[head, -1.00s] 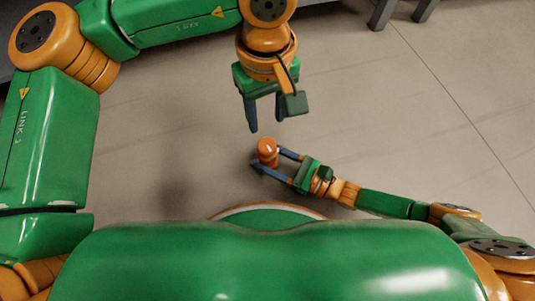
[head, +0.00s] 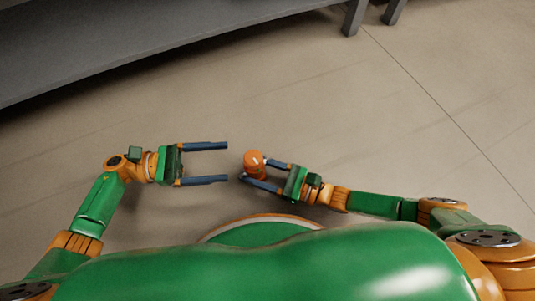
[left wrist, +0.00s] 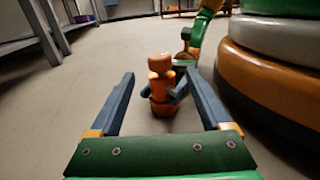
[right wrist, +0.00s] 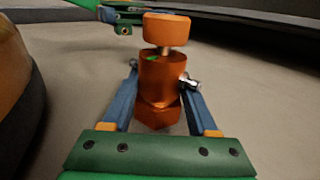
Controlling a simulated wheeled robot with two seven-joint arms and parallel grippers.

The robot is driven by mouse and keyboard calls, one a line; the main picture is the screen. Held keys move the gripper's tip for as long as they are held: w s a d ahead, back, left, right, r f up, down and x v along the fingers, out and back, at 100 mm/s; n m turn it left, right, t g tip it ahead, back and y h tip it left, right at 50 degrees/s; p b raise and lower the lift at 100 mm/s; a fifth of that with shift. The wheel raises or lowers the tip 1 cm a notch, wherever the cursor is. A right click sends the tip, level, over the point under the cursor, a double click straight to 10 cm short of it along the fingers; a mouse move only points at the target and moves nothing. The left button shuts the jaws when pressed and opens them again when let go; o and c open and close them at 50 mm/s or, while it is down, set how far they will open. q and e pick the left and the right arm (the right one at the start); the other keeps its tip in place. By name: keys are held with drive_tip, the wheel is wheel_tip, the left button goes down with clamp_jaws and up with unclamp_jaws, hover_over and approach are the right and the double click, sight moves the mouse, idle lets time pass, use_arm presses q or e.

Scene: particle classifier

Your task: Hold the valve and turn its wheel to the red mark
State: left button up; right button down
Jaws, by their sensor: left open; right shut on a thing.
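The orange valve (head: 254,162) is held upright between the fingers of my right gripper (head: 262,174). In the right wrist view its body (right wrist: 160,80) sits between both fingertips, with the round wheel (right wrist: 166,29) on top and a metal stub on its right side. A small green mark (right wrist: 152,58) shows on the body below the wheel. I cannot see a red mark. My left gripper (head: 226,161) is open and empty, level with the valve and just to its left, not touching it. In the left wrist view the valve (left wrist: 160,85) stands ahead, centred between the open fingers.
A long grey bench (head: 150,45) runs along the back left. The floor (head: 370,120) around the grippers is clear. My rounded base stands close on the near side.

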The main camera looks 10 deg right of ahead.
sight(253, 160)
use_arm(q)
drive_tip(key=d, duration=1.1)
drive_tip(key=shift+d+f, duration=0.15)
drive_tip(key=shift+d, duration=0.15)
drive_tip(key=shift+s, duration=0.1)
clamp_jaws()
drive_tip(key=shift+s+a+m+g+y, duration=0.1)
drive_tip(key=shift+s+m+g+y, duration=0.15)
drive_tip(key=shift+m+g, duration=0.7)
drive_tip(key=shift+s+m+g+y, duration=0.15)
drive_tip(key=shift+m+g+y, duration=0.25)
drive_tip(key=shift+g, duration=1)
drive_tip(key=shift+s+a+m+g+y, duration=0.1)
drive_tip(key=shift+s+m+g+y, duration=0.1)
drive_tip(key=shift+m+g, duration=0.8)
unclamp_jaws()
